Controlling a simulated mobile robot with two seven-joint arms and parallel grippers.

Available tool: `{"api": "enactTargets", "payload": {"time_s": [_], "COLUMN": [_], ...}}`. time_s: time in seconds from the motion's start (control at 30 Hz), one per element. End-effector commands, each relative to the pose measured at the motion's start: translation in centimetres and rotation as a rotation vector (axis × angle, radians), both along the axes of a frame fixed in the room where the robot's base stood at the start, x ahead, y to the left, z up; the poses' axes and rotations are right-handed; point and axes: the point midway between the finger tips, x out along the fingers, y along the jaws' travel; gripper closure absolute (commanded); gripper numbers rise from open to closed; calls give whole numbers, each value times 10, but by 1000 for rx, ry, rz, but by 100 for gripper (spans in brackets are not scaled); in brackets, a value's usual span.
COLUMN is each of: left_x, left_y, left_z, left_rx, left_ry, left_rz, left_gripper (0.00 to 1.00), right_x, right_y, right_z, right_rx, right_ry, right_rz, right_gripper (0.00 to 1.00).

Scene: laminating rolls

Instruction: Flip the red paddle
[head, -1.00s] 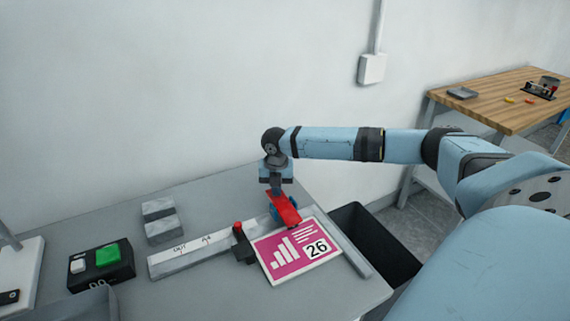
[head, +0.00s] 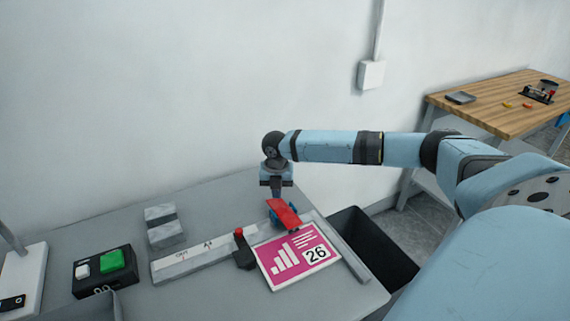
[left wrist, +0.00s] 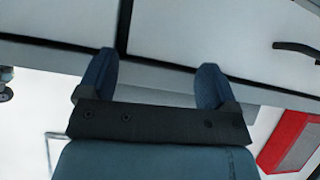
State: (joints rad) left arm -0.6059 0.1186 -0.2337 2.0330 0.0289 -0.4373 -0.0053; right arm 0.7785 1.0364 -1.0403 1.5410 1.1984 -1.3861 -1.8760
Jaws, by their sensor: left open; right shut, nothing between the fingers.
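The red paddle (head: 284,213) is a small, flat red piece above the far edge of the pink sheet (head: 298,256) marked 26, tilted down toward the lower right. My right gripper (head: 277,215) points down at the paddle, with blue finger parts showing around it. It is shut with nothing held; the paddle partly hides the fingertips, and I cannot tell whether they touch it. My left gripper (left wrist: 153,78) is open and empty in the left wrist view, its two blue fingers wide apart. The paddle does not show there.
On the grey table stand a lever with a red knob (head: 240,245), a marked ruler strip (head: 190,262), grey blocks (head: 164,227) and a box with a green button (head: 103,268). A black bin (head: 372,247) stands beside the table. A wooden table (head: 500,100) is farther right.

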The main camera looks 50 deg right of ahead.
Motion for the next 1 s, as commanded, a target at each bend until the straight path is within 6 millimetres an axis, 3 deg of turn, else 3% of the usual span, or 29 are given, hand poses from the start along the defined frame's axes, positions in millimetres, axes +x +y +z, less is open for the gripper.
{"api": "enactTargets", "payload": {"time_s": [0.03, 0.53, 1.0], "left_x": [-1, -7, -8], "left_y": [2, 7, 6], "left_z": [7, 36, 36], "left_rx": [8, 39, 39], "left_ry": [-1, -16, -17], "left_rz": [-6, -22, -23], "left_gripper": [15, 15, 15], "right_x": [0, 0, 0], "right_y": [0, 1, 0], "right_z": [9, 48, 48], "right_rx": [1, 1, 0], "right_ry": [1, 0, 0], "right_rz": [0, 1, 0], "right_gripper": [100, 100, 100]}}
